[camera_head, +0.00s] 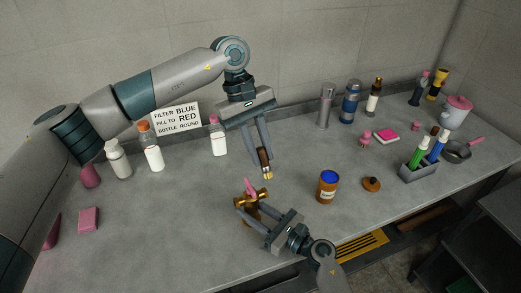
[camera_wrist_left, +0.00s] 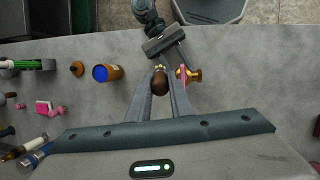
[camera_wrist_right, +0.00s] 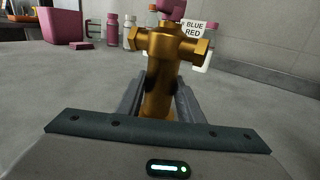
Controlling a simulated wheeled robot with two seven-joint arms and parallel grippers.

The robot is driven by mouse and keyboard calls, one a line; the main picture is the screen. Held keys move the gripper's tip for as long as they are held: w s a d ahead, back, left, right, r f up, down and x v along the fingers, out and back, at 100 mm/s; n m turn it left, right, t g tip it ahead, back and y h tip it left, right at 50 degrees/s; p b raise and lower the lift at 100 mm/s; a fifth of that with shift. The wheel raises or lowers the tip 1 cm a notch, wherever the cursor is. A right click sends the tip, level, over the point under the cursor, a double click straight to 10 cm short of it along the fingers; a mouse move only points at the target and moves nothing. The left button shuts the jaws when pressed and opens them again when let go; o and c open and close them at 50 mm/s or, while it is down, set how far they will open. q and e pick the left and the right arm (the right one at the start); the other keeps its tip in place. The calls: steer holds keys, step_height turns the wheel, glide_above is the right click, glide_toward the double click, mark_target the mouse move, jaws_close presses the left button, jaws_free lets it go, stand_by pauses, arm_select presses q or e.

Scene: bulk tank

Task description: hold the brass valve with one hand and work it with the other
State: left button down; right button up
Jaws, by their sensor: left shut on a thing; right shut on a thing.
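The brass valve (camera_head: 250,199) has a T-shaped body and a pink handle on top. My right gripper (camera_head: 259,217) is shut on its body, and the valve stands roughly upright in the right wrist view (camera_wrist_right: 160,75). My left gripper (camera_head: 263,152) is shut on a small brown-handled tool (camera_head: 265,163) with a pale yellow tip pointing down. The tool is above and slightly right of the valve, apart from it in the head view. The tool's rounded brown end also shows in the left wrist view (camera_wrist_left: 160,84), left of the valve (camera_wrist_left: 190,75).
An amber jar (camera_head: 326,190) with a blue top and a brown lid (camera_head: 371,184) stand to the right. A grey holder (camera_head: 418,172) with green and blue bottles is farther right. White bottles (camera_head: 152,150) and a sign (camera_head: 177,119) are at the back left. The front left counter is mostly clear.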

arm_select(q)
steer(key=n, duration=0.2)
steer(key=n+t, duration=0.1)
steer(key=n, duration=0.1)
steer(key=n+t+h, duration=0.1)
steer(key=n, duration=0.1)
steer(key=shift+s+a+f+n, duration=0.15)
steer(key=shift+s+f+n, duration=0.05)
steer(key=shift+f+n, duration=0.1)
steer(key=n+t, duration=0.1)
steer(key=n, duration=0.2)
steer(key=shift+n, duration=0.3)
steer(key=n, duration=0.2)
steer(key=n+t, duration=0.1)
steer(key=shift+n+t+y, duration=0.3)
steer(key=shift+n, duration=0.1)
steer(key=n, duration=0.2)
steer(key=n+t+y, duration=0.1)
steer(key=n, duration=0.3)
steer(key=shift+w+r, duration=0.15)
steer(key=shift+r, duration=0.15)
steer(key=n+y, duration=0.1)
steer(key=n, duration=0.3)
steer(key=r+n+t+y, duration=0.1)
steer(key=n, duration=0.1)
steer(key=shift+n+y, duration=0.3)
steer(key=shift+n, duration=0.1)
steer(key=shift+f, duration=0.1)
